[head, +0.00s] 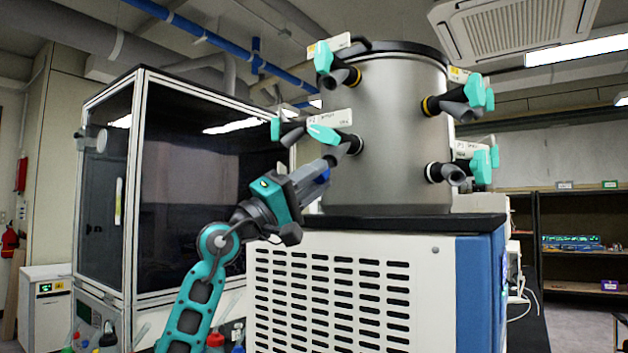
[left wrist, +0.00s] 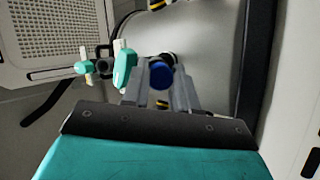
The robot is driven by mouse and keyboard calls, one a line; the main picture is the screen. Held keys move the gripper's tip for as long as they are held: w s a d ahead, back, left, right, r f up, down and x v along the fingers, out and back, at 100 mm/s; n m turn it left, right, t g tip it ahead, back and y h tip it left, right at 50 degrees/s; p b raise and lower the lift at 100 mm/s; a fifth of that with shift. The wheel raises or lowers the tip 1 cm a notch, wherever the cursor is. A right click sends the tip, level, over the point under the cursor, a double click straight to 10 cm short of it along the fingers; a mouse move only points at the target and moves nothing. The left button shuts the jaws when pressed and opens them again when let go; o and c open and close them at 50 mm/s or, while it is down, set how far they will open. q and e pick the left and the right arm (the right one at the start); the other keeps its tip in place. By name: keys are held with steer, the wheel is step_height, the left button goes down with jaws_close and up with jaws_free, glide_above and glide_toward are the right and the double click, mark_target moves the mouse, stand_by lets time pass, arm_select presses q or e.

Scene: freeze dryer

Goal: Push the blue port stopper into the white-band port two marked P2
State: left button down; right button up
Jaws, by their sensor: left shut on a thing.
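My left gripper (head: 322,172) is shut on the blue port stopper (head: 324,176), just below and left of port two. The stopper's round blue end (left wrist: 161,77) shows between the fingers (left wrist: 162,92) in the left wrist view. Port two (head: 354,145) has a white band, a teal valve handle and a tag (head: 326,119) reading P2, at the lower left of the steel drum. Its grey mouth angles down toward the gripper. I cannot tell whether the stopper touches the mouth. My right gripper is not in view.
The steel drum (head: 392,130) stands on the dryer cabinet (head: 340,290) and carries other ports: a yellow-band one (head: 352,76) above, another yellow-band one (head: 433,105) at right, and a white-band one (head: 435,172) below that. A glass-fronted enclosure (head: 190,170) stands at left.

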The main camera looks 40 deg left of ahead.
arm_select(q)
steer(key=shift+w+r+p, duration=0.35)
steer(key=shift+r, duration=0.1)
stand_by(0.3)
steer(key=shift+w+a+r, duration=0.1)
steer(key=shift+w+r, duration=0.15)
steer(key=shift+r, duration=0.05)
stand_by(0.5)
steer(key=c, duration=0.8)
jaws_free()
steer(key=shift+w+f, duration=0.1)
